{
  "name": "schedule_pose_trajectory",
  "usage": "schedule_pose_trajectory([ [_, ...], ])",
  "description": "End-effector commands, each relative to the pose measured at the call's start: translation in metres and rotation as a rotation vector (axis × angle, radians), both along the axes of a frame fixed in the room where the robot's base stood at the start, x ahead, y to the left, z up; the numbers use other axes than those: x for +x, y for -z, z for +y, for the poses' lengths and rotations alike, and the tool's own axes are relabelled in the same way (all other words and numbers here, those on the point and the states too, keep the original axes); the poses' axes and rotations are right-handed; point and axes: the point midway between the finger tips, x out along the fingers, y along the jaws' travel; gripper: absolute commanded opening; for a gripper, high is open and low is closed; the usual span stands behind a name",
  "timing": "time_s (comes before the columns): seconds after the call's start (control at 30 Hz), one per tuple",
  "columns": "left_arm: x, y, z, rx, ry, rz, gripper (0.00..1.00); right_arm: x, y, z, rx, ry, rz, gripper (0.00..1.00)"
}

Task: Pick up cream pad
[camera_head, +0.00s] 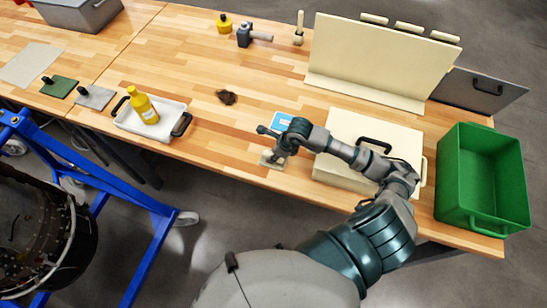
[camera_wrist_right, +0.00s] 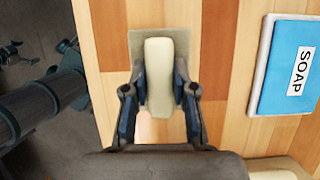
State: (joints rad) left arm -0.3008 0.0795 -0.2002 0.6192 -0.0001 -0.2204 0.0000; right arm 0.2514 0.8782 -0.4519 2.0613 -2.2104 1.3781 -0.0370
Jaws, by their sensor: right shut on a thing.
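The cream pad (camera_wrist_right: 158,85) is a pale block with rounded ends, seen in the right wrist view between the two fingers of my right gripper (camera_wrist_right: 159,90). The fingers press on its two long sides. In the head view my right gripper (camera_head: 275,154) is low over the table near its front edge, and its hand hides most of the pad. A flat beige-grey plate (camera_wrist_right: 136,45) shows around the far end of the pad. I cannot tell whether the pad touches the table. My left gripper is not in view.
A blue soap packet (camera_head: 282,121) lies just behind the gripper. A cream case with a black handle (camera_head: 345,130) and a green bin (camera_head: 485,180) stand to the right. A white tray (camera_head: 165,128) with a yellow bottle (camera_head: 143,106) is to the left. A dark brown clump (camera_head: 226,97) lies mid-table.

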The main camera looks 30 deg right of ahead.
Motion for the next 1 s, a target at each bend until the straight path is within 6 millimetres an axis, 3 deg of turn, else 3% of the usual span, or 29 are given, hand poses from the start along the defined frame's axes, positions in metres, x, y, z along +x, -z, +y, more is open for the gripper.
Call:
schedule_pose_trajectory([
  [0.27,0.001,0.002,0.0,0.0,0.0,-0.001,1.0,0.001,-0.006,0.0,-0.001,0.001,-0.001,0.0],
  [0.5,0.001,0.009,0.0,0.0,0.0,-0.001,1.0,0.001,-0.035,0.0,-0.001,0.0,-0.005,0.0],
  [0.97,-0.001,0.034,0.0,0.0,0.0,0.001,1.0,-0.101,-0.042,0.043,0.0,-0.006,0.0,0.0],
  [1.0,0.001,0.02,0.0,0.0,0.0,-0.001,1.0,-0.104,-0.049,0.044,0.001,0.0,0.006,0.0],
])
